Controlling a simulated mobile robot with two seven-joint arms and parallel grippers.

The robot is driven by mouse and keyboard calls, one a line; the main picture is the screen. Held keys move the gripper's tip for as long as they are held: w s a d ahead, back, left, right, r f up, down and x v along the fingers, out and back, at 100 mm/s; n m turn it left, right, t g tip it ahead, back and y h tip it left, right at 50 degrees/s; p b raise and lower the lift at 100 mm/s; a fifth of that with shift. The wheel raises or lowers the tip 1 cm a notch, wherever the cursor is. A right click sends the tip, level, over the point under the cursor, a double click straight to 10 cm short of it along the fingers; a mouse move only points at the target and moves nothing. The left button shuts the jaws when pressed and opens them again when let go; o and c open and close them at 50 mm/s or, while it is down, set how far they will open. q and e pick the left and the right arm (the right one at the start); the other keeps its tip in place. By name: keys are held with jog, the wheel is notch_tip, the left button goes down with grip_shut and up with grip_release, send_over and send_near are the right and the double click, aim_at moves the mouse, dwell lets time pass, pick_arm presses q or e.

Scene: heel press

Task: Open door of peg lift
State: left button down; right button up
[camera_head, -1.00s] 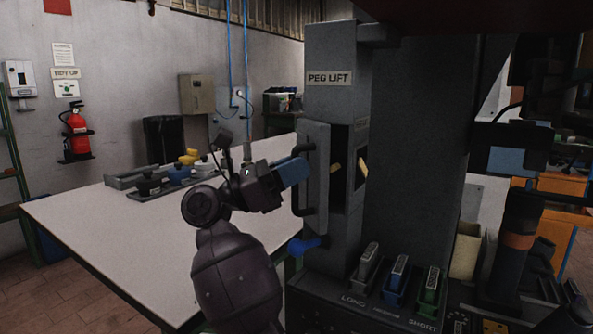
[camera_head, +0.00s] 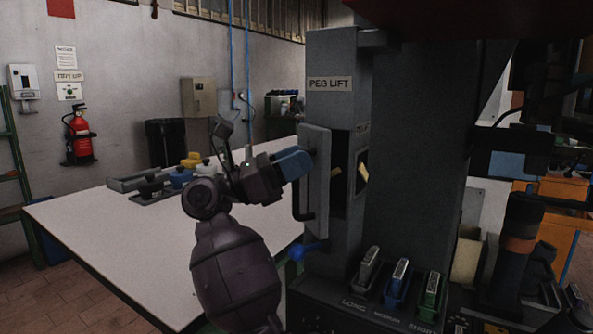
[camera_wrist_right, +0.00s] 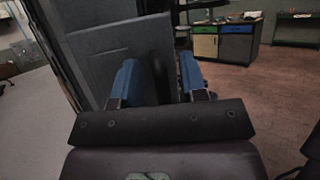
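The peg lift (camera_head: 330,105) is a tall grey column with a "PEG LIFT" label. Its grey door (camera_head: 318,175) stands partly open, with a dark gap at its right edge showing a yellowish piece (camera_head: 337,171) inside. The black bar handle (camera_head: 304,212) is on the door; its upper part is hidden behind my right gripper. My right gripper (camera_head: 297,163) has blue fingers at the door's upper handle area. In the right wrist view its fingers (camera_wrist_right: 160,82) stand apart, with the grey door panel (camera_wrist_right: 95,60) and a dark part between or behind them; contact is unclear. My left gripper is not in view.
Several pegs in holders (camera_head: 398,280) labelled LONG to SHORT stand at the front. A white table (camera_head: 110,225) with trays lies to the left. The red extinguisher (camera_head: 79,137) hangs on the wall.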

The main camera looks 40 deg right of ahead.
notch_tip(320, 180, up, 18)
jog(key=p, duration=0.2)
jog(key=shift+f, duration=0.1)
